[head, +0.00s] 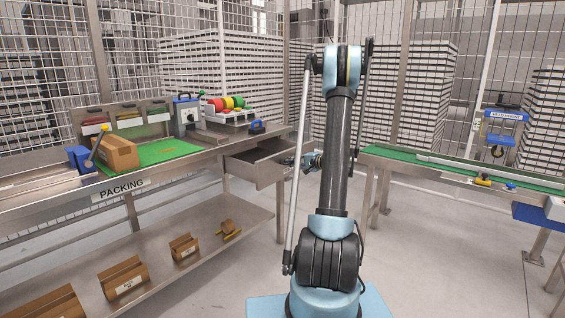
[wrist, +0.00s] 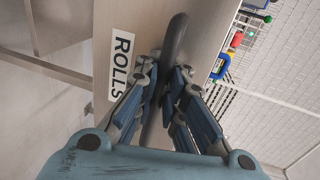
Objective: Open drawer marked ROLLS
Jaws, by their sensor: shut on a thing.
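The ROLLS drawer (head: 262,170) sits under the right end of the packing bench and stands pulled out, with its inside showing in the head view. In the wrist view its front (wrist: 150,18) carries a white ROLLS label (wrist: 122,65) and a dark curved bar handle (wrist: 176,40). My gripper (wrist: 168,88) is shut on the handle, its blue-padded fingers on both sides of the bar. In the head view my gripper (head: 312,161) is small at the drawer front, partly hidden by my arm.
A green-topped conveyor (head: 400,157) stands at the right. Grey floor is clear between them.

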